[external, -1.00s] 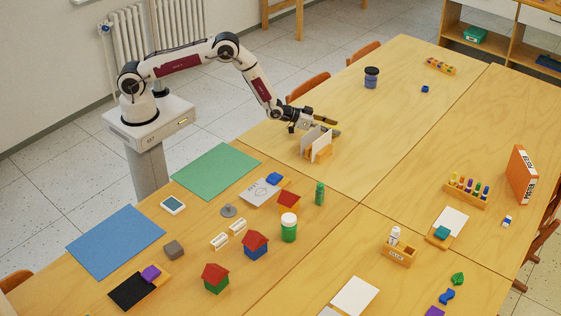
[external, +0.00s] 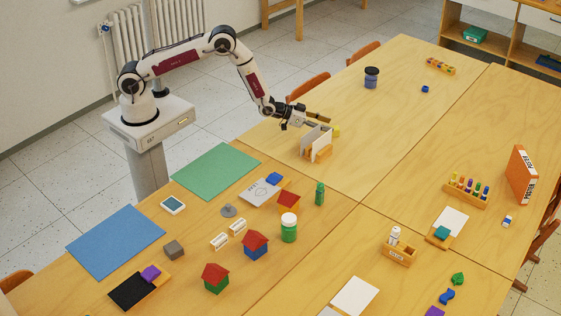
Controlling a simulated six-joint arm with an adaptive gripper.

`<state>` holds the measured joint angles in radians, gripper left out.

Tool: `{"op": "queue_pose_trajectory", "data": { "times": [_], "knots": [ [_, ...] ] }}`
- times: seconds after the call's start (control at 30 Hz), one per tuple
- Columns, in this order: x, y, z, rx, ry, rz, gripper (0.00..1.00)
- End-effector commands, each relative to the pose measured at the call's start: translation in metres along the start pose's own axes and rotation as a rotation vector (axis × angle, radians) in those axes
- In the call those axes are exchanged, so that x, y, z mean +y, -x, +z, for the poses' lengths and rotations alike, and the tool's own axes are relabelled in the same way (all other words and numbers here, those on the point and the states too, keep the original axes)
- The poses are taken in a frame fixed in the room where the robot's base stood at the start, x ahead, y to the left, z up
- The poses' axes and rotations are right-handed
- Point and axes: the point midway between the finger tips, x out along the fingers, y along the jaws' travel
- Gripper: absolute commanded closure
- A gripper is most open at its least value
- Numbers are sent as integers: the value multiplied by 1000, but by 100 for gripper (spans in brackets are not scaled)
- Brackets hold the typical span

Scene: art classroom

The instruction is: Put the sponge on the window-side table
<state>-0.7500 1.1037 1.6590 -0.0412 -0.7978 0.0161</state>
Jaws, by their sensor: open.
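A small yellow block (external: 336,131), which looks like the sponge, rests on the far-left table (external: 345,165). It is just behind and right of a wooden holder with upright cards (external: 317,142), which partly hides it. My gripper (external: 322,122) is open, low over this table at the back of the holder, with its fingers pointing right towards the yellow block. The fingers appear apart from the block, though the small view leaves the exact gap unclear. No table is visibly marked as window-side; a radiator (external: 133,38) stands on the wall at left.
A dark jar (external: 371,77) and small blue block (external: 425,89) stand farther back. The near-left table holds a green mat (external: 216,171), blue mat (external: 116,242), toy houses (external: 256,245), a green-bodied jar (external: 289,229) and a green bottle (external: 320,193). The far-left table's middle is clear.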

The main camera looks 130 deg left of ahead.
Motion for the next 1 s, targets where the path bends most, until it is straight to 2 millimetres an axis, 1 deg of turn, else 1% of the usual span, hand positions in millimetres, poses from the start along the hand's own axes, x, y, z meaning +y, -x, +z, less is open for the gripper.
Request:
{"op": "queue_pose_trajectory", "data": {
  "times": [0.7,0.9,1.0],
  "knots": [
    [0,68,0,-1,0,0,56],
    [0,81,0,-1,0,0,56],
    [0,84,0,-1,0,0,56]
  ]
}}
